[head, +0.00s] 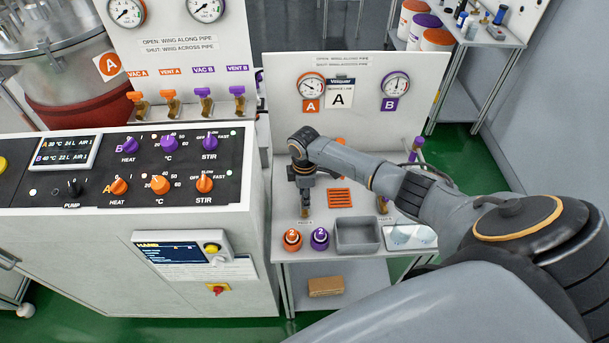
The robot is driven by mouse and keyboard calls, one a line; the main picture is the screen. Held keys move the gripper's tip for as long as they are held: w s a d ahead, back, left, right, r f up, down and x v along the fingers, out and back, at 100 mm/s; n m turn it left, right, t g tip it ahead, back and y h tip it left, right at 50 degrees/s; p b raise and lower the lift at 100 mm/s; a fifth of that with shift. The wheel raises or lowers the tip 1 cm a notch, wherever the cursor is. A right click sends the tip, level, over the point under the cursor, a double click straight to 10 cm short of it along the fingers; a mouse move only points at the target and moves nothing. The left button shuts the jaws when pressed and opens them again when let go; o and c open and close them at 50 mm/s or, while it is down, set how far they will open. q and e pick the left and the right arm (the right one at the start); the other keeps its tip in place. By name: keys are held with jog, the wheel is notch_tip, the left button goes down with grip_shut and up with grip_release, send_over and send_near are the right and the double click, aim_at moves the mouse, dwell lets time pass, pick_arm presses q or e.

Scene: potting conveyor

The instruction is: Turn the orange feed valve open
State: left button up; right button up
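My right arm reaches in from the right, and its gripper (305,192) points down over the left part of the small white bench. A small brass fitting with a label (305,212) shows right below the gripper; the gripper and wrist hide most of what stands there. I cannot tell whether the fingers are open or shut, or touch a valve. A small orange part (340,140) shows just above my forearm, mostly hidden; I cannot tell if it is the feed valve's handle. A purple valve handle (416,145) stands at the bench's right. My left gripper is not in view.
The bench (290,250) holds an orange slotted piece (340,198), orange (292,239) and purple (320,238) round items, and a grey bin (357,234). A gauge panel (356,70) stands behind. The control cabinet (200,280) borders the bench at left.

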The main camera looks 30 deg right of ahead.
jog(key=shift+m, duration=0.5)
jog(key=o, duration=1.2)
jog(key=shift+c, duration=0.2)
jog(key=shift+r, duration=0.3)
notch_tip(320, 180, up, 11)
jog(key=shift+r, duration=0.2)
